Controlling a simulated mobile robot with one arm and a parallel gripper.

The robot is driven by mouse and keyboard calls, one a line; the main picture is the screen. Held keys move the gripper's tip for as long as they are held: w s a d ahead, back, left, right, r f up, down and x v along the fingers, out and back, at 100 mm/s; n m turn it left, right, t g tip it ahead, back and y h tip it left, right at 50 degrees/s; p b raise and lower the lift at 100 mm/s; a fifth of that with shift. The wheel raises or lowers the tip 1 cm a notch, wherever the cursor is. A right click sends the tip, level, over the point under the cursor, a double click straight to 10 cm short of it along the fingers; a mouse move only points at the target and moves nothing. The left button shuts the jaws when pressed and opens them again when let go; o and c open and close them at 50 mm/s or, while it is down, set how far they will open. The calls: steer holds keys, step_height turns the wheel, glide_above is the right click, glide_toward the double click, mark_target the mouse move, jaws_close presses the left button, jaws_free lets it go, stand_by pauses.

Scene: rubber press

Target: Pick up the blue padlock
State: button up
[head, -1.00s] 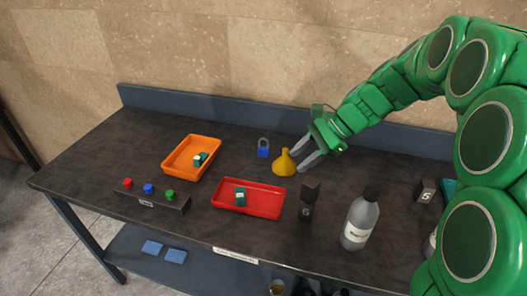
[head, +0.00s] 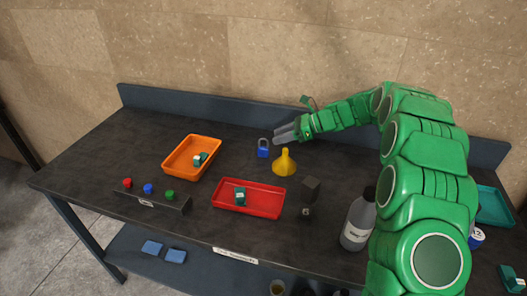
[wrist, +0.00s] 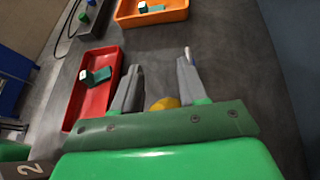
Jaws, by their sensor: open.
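The blue padlock (head: 263,151) stands on the dark table between the orange tray and the yellow funnel, with its grey shackle up. My gripper (head: 277,133) reaches in from the right, its fingertips just right of and near the padlock in the head view. In the wrist view my gripper (wrist: 161,66) is open, with nothing between its fingertips. A small part of the padlock (wrist: 188,53) shows at the tip of the right finger, which hides most of it. I cannot tell whether they touch.
The yellow funnel (head: 285,163) stands close below my gripper. An orange tray (head: 170,168) and a red tray (head: 262,211) each hold a small green-and-white item. A black block (head: 310,190) and a grey bottle (head: 355,225) stand to the right. The table's raised back edge (head: 200,105) runs behind.

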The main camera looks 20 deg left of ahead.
mark_target(264, 147)
steer(key=shift+m+y, duration=0.4)
steer(key=shift+m, duration=0.5)
steer(key=shift+w+a+f, duration=0.4)
steer(key=shift+a+f, duration=0.6)
steer(key=shift+a, duration=0.45)
steer(key=shift+w+a+f, duration=0.45)
steer(key=shift+a+f, duration=0.5)
steer(key=shift+a, duration=0.55)
steer(key=shift+w+a+f, duration=0.4)
steer(key=shift+a+f, duration=0.6)
steer(key=shift+a, duration=0.45)
steer(key=shift+c, duration=0.2)
jaws_close()
